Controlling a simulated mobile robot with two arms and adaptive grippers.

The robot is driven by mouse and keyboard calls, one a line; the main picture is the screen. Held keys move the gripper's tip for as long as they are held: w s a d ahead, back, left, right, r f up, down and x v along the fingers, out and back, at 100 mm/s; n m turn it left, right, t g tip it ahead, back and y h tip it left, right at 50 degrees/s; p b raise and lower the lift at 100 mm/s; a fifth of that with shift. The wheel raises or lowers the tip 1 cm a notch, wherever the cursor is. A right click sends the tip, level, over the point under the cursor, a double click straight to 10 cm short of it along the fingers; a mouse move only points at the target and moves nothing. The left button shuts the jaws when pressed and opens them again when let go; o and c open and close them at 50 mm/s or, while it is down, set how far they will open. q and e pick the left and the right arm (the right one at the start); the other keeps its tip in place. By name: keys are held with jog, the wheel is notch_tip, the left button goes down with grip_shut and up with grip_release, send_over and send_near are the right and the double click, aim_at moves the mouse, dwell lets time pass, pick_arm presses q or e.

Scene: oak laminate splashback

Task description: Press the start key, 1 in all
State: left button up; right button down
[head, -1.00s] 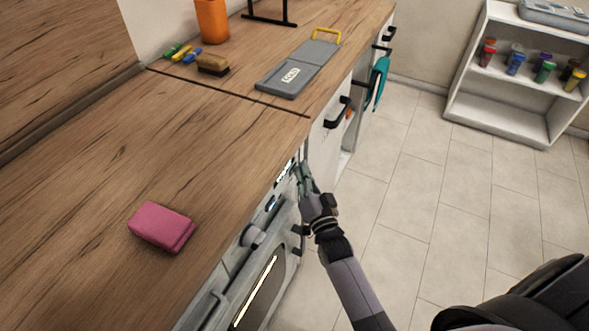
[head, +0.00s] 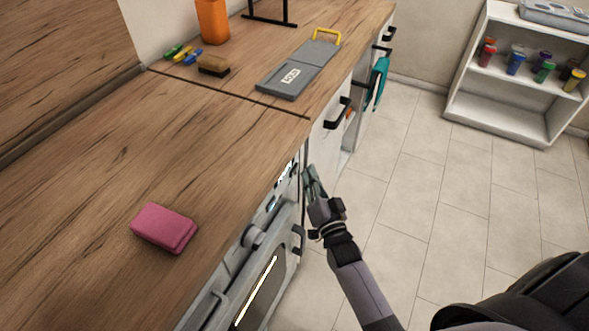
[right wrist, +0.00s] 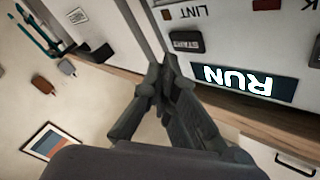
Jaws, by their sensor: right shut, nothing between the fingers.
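The appliance front (head: 248,262) under the worktop carries a control panel, seen steeply from above in the head view. In the right wrist view, the panel appears upside down, with a lit display reading RUN (right wrist: 246,82). A small dark key (right wrist: 187,41) with blurred lettering, possibly START, sits beside it. My right gripper (head: 311,180) is shut and empty, in front of the panel with a small visible gap in the head view. In the right wrist view its fingertips (right wrist: 168,68) lie just below the dark key; contact cannot be told. My left gripper is not in view.
A pink sponge-like block (head: 164,228), a brush (head: 213,66) and a grey board with a yellow handle (head: 300,68) lie on the worktop (head: 130,150). Dark handles (head: 337,113) stick out from the cabinet fronts. The tiled floor to the right is clear up to a white shelf (head: 500,118).

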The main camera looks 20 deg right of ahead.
jog(key=s+d+p, duration=0.1)
jog(key=s+d, duration=0.2)
jog(key=shift+s, duration=0.15)
dwell(0.8)
jog(key=s+a+f+n+g+y, duration=0.1)
jog(key=s+a+f+n+g, duration=0.2)
jog(key=f, duration=0.7)
jog(key=s+f+g, duration=0.3)
jog(key=s+f, duration=0.3)
jog(key=f, duration=0.3)
jog(key=s+a+f+n+g+y, duration=0.1)
jog(key=s+a+f+n+g, duration=0.2)
jog(key=f, duration=0.7)
jog(key=s+f+n+g, duration=0.1)
jog(key=s+f+g, duration=0.2)
jog(key=s, duration=0.7)
jog(key=s+d+f+n+g, duration=0.1)
jog(key=s+f+n+g, duration=0.1)
jog(key=s+f, duration=0.5)
jog(key=s+d+f+n+g, duration=0.1)
jog(key=s+f+g, duration=0.3)
jog(key=s, duration=1)
notch_tip(320, 180, down, 2)
jog(key=shift+s+g+h, duration=0.2)
jog(key=shift+g+h, duration=0.1)
